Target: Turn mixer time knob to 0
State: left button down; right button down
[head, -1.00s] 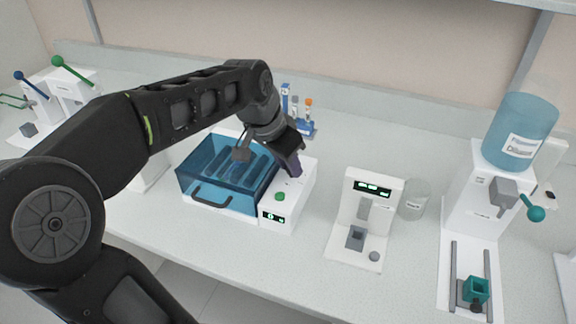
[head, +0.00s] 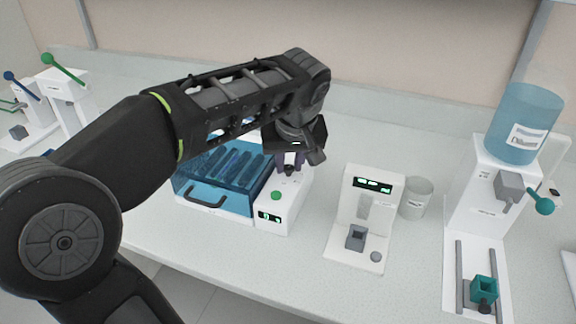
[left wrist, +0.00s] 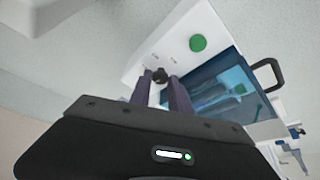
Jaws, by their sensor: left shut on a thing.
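The mixer is a white machine (head: 283,214) with a blue see-through lid (head: 240,197) over several tubes. Its front has a small lit display (head: 269,217), too small to read surely, and a green button (head: 276,195). My left gripper (head: 289,168) reaches down over the back of the mixer's control panel. In the left wrist view, its two purple fingers (left wrist: 161,82) are shut on a small dark knob (left wrist: 159,74), one finger on each side. The green button (left wrist: 198,43) is apart from the fingers. In the head view the gripper hides the knob. My right gripper is out of view.
A white device with a green display (head: 371,186) and a clear beaker (head: 416,197) stand right of the mixer. A dispenser with a blue bottle (head: 524,124) is at far right. Lever machines (head: 62,88) stand at far left. The front counter is clear.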

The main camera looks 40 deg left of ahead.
pick_arm(q)
jog(key=shift+w+d+n+g+y, duration=0.15)
jog(key=shift+n+g+y, duration=0.25)
jog(key=shift+n, duration=1.2)
jog(key=c, duration=1.2)
grip_release()
